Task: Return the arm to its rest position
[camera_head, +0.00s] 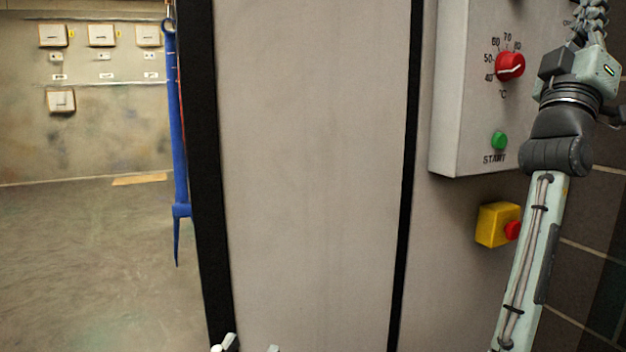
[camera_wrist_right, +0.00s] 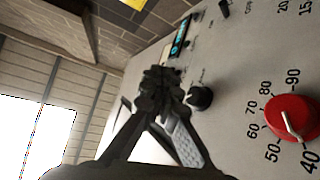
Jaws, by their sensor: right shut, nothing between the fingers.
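My right arm rises along the right side of the head view. Its gripper (camera_head: 592,14) is at the top right, in front of the control panel (camera_head: 460,90). In the right wrist view the dark fingers of this gripper (camera_wrist_right: 160,78) are together, with nothing between them. They are apart from the red dial (camera_wrist_right: 292,118), which also shows in the head view (camera_head: 510,66). The fingers partly cover the panel near a small black knob (camera_wrist_right: 199,97).
Below the panel's green START button (camera_head: 499,141) is a yellow box (camera_head: 497,224) with a red button, close to my right arm. A pale door panel (camera_head: 315,170) fills the middle. A blue tool (camera_head: 178,130) hangs left of it. Open floor (camera_head: 90,260) lies at left.

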